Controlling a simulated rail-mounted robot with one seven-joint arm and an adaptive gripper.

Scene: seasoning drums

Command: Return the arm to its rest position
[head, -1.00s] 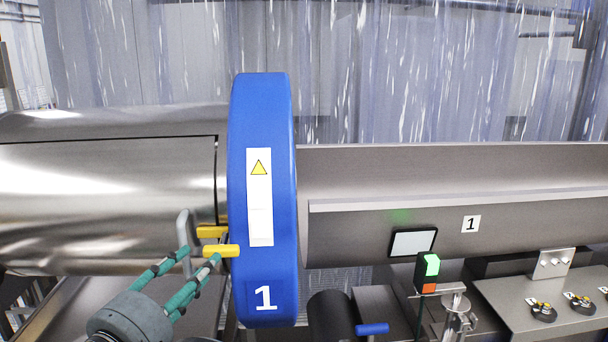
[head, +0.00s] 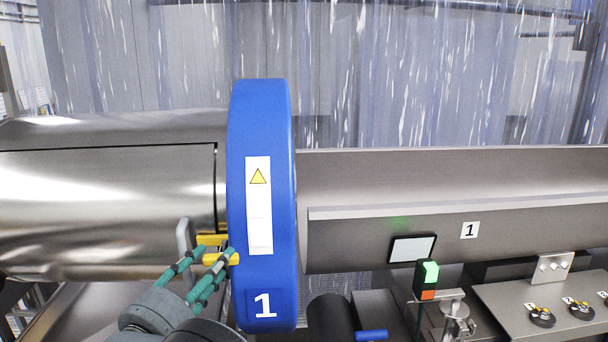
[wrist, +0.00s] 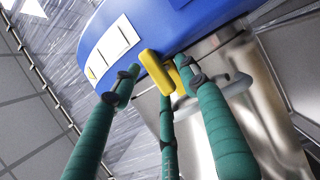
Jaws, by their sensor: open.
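My gripper (head: 211,253) has teal-green ribbed fingers, which show at the lower left of the head view. Its fingertips are by two yellow bars (head: 219,259) at the lower left edge of the blue ring (head: 262,140) marked 1. In the wrist view my gripper (wrist: 160,80) is open. The fingers stand apart, with the nearer yellow bar (wrist: 155,73) between their tips. Another yellow piece (wrist: 178,76) is behind it. Whether the fingers touch the bars cannot be told.
A grey handle (head: 184,245) stands close left of the fingers on the shiny steel drum (head: 100,200). A long drum (head: 450,190), a screen (head: 411,249) and a green-lit button box (head: 430,273) are to the right. A dark cylinder with a blue lever (head: 371,336) sits below the ring.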

